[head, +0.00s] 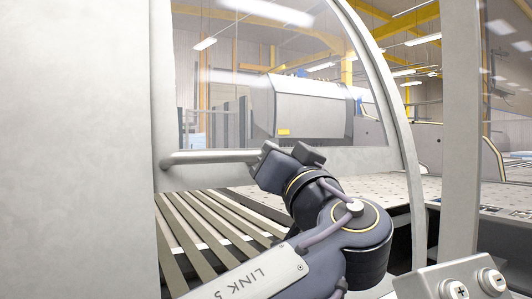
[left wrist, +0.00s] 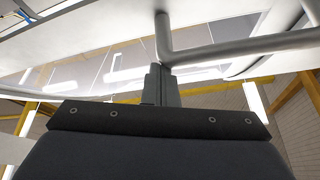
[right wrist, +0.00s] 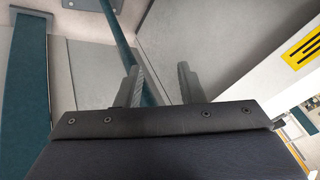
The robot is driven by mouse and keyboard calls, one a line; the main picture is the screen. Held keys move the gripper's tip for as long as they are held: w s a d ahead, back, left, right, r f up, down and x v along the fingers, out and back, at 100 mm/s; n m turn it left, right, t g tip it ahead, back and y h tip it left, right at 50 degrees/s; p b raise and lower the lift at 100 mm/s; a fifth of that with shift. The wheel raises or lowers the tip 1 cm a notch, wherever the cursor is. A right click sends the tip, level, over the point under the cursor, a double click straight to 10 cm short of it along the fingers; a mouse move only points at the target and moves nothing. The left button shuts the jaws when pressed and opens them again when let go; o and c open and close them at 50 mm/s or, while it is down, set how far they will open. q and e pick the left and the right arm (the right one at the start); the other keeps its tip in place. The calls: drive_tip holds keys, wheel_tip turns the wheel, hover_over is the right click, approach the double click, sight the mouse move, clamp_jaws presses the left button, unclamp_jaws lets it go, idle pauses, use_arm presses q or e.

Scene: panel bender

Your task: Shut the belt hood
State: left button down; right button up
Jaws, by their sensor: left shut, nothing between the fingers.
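The belt hood (head: 350,160) is a pale curved frame around a clear window. Its lower edge shows above the slatted belt (head: 205,225), with slats visible below it. A grey bar handle (head: 210,158) runs along its lower part; the bar also shows in the left wrist view (left wrist: 240,47). My left gripper (head: 288,153) is at the right end of the bar. In the left wrist view its fingers (left wrist: 160,78) are together and empty, with the tips close against the bar; I cannot tell if they touch. My right gripper (right wrist: 158,82) is open, seen only in the right wrist view.
A wide pale panel (head: 75,150) fills the left. A grey post (head: 460,120) stands right of the hood, and a control box with buttons (head: 450,282) is at the lower right. A teal bar (right wrist: 118,35) runs close by my right fingers.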

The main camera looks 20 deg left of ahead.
use_arm(q)
wheel_tip(320, 180, down, 18)
drive_tip(key=s+d+t+b, duration=0.1)
drive_tip(key=s+d+b, duration=0.1)
drive_tip(key=b, duration=1.3)
drive_tip(key=shift+s+r+y, duration=0.2)
drive_tip(key=shift+s+y, duration=0.05)
drive_tip(key=shift+y, duration=0.15)
drive_tip(key=shift+d, duration=0.1)
